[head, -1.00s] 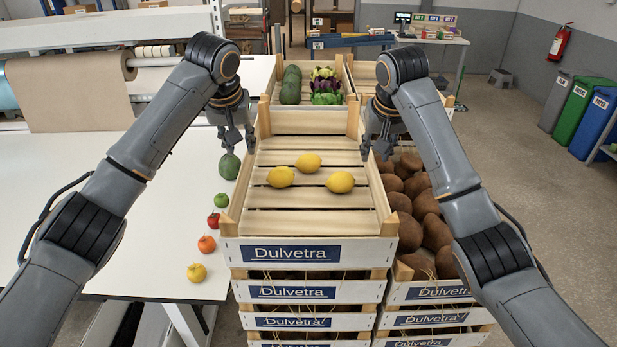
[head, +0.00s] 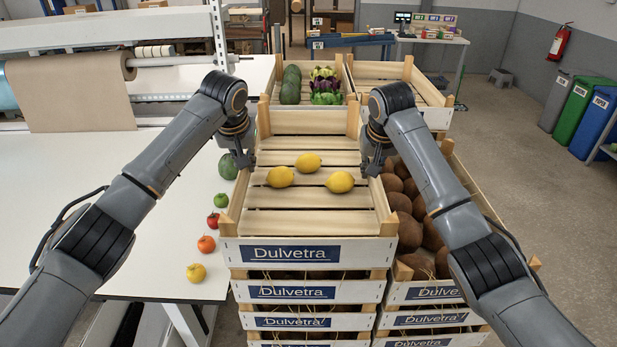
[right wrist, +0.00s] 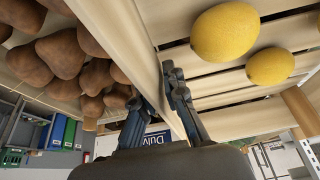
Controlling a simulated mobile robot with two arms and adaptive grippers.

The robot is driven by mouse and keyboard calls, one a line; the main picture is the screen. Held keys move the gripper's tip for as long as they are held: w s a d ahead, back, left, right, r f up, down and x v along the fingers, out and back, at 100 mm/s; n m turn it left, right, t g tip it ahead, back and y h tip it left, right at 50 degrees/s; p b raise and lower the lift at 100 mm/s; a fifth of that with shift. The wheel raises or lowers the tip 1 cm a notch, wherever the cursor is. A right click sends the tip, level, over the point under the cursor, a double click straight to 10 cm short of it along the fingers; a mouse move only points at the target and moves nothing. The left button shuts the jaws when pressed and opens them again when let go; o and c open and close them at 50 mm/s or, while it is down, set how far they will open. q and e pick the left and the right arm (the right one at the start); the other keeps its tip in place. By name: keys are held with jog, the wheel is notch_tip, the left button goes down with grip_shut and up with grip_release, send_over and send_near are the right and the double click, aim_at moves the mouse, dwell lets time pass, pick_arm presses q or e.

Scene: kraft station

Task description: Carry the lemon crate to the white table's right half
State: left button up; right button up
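The lemon crate (head: 310,222) is a pale slatted wooden crate with a blue Dulvetra label, holding three lemons (head: 308,162). It sits level on top of a stack of similar crates. My left gripper (head: 244,164) is shut on the crate's left wall. My right gripper (head: 373,168) is shut on its right wall; in the right wrist view its fingers (right wrist: 163,105) are on both sides of the wall. The white table (head: 70,190) is at the left; its right half, beside the stack, is partly hidden by my left arm.
Along the table's right edge stand an avocado-like green fruit (head: 229,167), a green apple (head: 221,200), a red tomato (head: 213,219), an orange fruit (head: 206,244) and a yellow one (head: 196,272). Crates of brown produce (head: 412,225) stand close at right. Other crates stand behind.

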pick_arm(q)
jog(key=shift+w+r, duration=0.1)
jog(key=shift+r, duration=0.15)
grip_shut()
pick_arm(e)
jog(key=shift+w+r, duration=0.15)
jog(key=shift+r, duration=0.1)
grip_shut()
